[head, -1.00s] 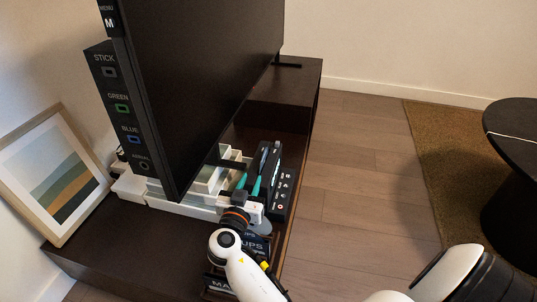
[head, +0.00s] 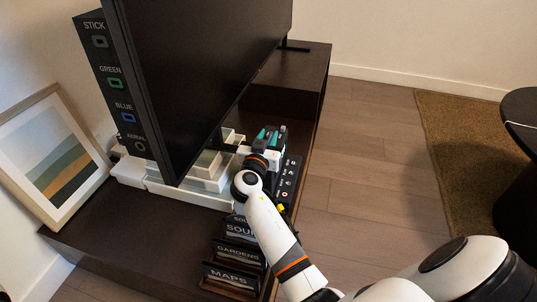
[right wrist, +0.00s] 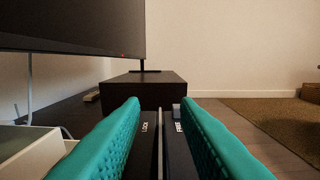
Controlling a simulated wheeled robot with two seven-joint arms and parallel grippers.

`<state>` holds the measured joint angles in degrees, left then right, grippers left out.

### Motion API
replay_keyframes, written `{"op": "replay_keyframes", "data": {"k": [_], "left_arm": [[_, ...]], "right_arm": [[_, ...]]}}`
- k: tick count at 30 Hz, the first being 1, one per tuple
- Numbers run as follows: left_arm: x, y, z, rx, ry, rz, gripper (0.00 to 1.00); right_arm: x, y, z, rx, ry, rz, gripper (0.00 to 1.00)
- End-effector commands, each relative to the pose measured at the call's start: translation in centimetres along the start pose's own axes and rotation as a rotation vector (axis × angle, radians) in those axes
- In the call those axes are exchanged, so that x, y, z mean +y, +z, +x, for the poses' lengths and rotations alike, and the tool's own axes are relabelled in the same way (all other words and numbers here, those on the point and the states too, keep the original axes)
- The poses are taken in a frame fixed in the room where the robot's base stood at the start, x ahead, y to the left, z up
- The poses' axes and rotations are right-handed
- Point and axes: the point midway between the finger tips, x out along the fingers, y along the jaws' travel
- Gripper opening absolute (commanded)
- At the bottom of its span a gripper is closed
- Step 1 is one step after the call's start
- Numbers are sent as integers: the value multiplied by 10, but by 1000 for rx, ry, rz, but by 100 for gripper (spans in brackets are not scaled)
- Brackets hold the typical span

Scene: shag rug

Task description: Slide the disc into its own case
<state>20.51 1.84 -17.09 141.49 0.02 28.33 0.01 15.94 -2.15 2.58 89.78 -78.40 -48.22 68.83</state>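My right gripper (head: 267,134) has teal fingers and reaches over the far end of the black box with buttons (head: 291,178), beside the television. In the right wrist view its fingers (right wrist: 160,110) are apart, with dark panels marked LOCK and FREE (right wrist: 178,127) and a thin upright light line between them. I cannot tell whether that line is a disc edge. I can make out no disc for certain. Dark cases stand in a row near the front of the cabinet, labelled SOUPS (partly hidden) (head: 239,229), GARDENS (head: 237,254) and MAPS (head: 232,278). My left gripper is out of view.
A large television (head: 200,75) overhangs the dark cabinet (head: 130,225). White stacked boxes (head: 190,195) stand under it, left of my gripper. A framed picture (head: 55,160) leans at the left. A round black table (head: 522,135) stands right, on a brown rug (head: 455,150).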

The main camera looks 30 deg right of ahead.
Motion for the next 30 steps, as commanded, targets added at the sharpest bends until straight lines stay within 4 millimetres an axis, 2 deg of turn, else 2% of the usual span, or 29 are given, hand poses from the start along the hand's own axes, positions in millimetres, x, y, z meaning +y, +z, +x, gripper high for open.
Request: {"op": "replay_keyframes", "data": {"k": [3, 10, 15, 16, 30], "left_arm": [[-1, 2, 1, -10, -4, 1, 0], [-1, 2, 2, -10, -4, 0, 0], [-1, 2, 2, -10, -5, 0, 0], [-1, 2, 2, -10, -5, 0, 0], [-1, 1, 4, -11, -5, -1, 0]], "right_arm": [[0, 0, 10, -1, -1, 0, 29], [0, 1, 11, 0, -1, -1, 29], [0, 1, 10, 0, 0, 0, 2], [0, 1, 10, 0, 0, 0, 0], [0, 4, 10, 0, 0, 0, 0]]}}
